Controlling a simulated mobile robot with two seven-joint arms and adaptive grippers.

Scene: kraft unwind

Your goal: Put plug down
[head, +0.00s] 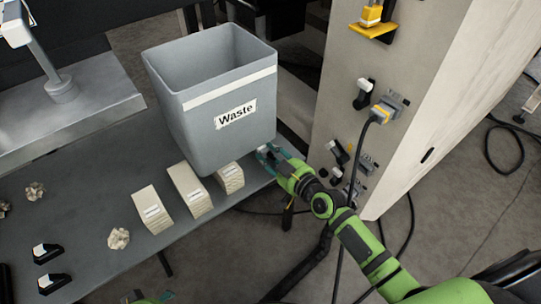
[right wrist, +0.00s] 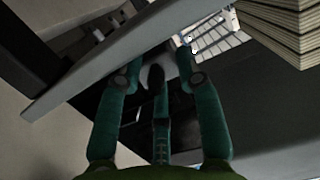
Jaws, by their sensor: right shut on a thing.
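My right gripper (head: 268,154) is at the right edge of the grey table (head: 90,190), beside the waste bin. Its teal fingers also show in the right wrist view (right wrist: 158,78), closed around a small dark and grey thing (right wrist: 154,76), which I take to be the plug. The fingers hide most of it, and I cannot tell whether it touches the table. Another plug, grey and yellow with a black cable (head: 382,110), sits in the pale cabinet's side. Only a bit of my left gripper (head: 152,298) shows at the bottom edge; its jaws are unclear.
The grey bin (head: 215,120) labelled Waste stands close to my right gripper. Several cream stacks (head: 152,210) stand in a row in front of it. Crumpled paper (head: 118,238) and black-and-white pieces (head: 52,282) lie further left. The cabinet (head: 345,70) stands right, with cables hanging.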

